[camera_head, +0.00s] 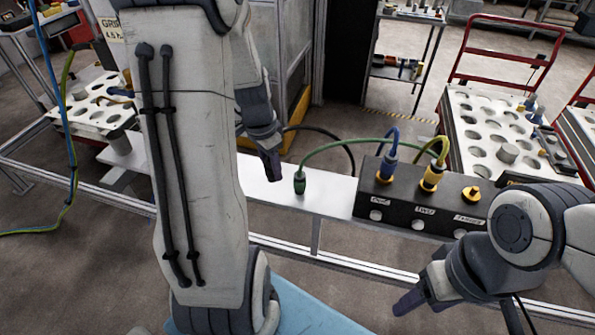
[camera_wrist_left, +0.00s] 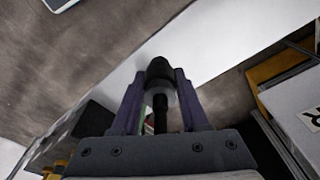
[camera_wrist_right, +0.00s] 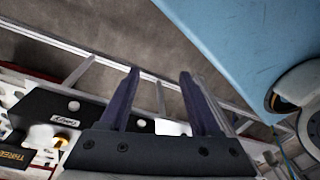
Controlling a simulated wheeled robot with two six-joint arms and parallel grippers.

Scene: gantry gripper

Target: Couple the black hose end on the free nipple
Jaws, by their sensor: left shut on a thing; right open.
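My left gripper (camera_head: 270,168) is shut on the black hose end (camera_wrist_left: 160,72), which shows between its fingers (camera_wrist_left: 158,98) in the left wrist view. In the head view the fingers mostly hide this end, held near the white bench strip. The black hose (camera_head: 335,140) arcs from there to the right, behind the black block. The free nipple (camera_head: 471,194), yellow and bare on top, is at the right end of the black block (camera_head: 400,205). My right gripper (camera_head: 409,301) is open and empty, in front of the block; its fingers (camera_wrist_right: 158,95) show apart in the right wrist view.
A blue hose end (camera_head: 389,168) and a yellow one (camera_head: 431,178) sit on the block left of the free nipple. A green hose end (camera_head: 299,184) stands on the white strip (camera_head: 330,195); its hose arcs over behind the block. A white perforated tray cart (camera_head: 490,130) stands behind.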

